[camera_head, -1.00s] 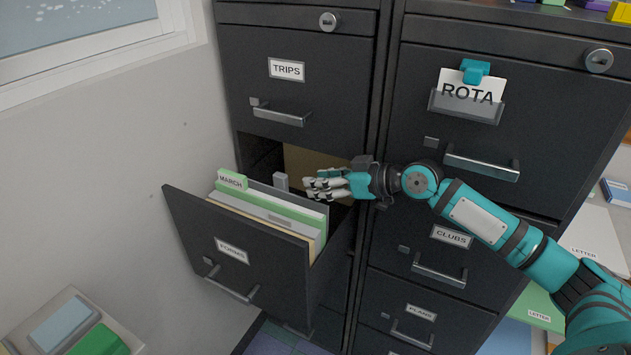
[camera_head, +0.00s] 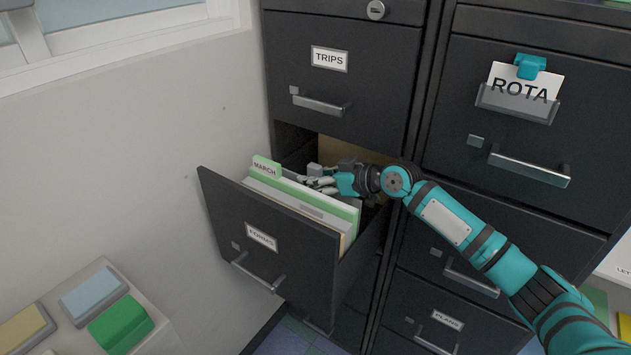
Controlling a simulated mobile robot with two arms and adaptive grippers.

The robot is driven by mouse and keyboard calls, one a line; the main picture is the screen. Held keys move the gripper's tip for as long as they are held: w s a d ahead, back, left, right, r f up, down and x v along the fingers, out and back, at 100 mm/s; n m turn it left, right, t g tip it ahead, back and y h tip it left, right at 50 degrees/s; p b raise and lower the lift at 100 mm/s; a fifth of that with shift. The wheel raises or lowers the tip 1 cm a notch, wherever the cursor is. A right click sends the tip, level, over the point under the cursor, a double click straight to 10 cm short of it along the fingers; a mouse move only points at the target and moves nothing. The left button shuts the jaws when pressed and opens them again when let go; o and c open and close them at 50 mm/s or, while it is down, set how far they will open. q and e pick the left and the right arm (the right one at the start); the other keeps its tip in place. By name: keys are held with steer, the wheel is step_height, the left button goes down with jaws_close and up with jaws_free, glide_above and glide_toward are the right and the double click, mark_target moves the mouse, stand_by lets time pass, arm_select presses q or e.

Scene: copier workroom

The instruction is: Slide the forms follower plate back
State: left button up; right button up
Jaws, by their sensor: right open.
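The FORMS drawer (camera_head: 255,270) is pulled open below the TRIPS drawer. It holds upright folders (camera_head: 300,208) with a green MARCH tab (camera_head: 267,167) near the front left. A small light-grey block (camera_head: 314,170) shows behind the folders and may be the top of the follower plate; the rest of that plate is hidden. My right gripper (camera_head: 318,184) reaches in from the right, over the drawer behind the folders. Its fingers are open, close to the grey block; whether they touch it I cannot tell. My left gripper is out of view.
The TRIPS drawer (camera_head: 345,85) is shut just above the opening. The neighbouring cabinet with a ROTA card (camera_head: 520,88) stands to the right, its drawers shut. The wall is at left, with a low surface bearing a green block (camera_head: 121,324) in front.

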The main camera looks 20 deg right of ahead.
jaws_close()
stand_by(0.3)
steer(key=shift+r, duration=0.15)
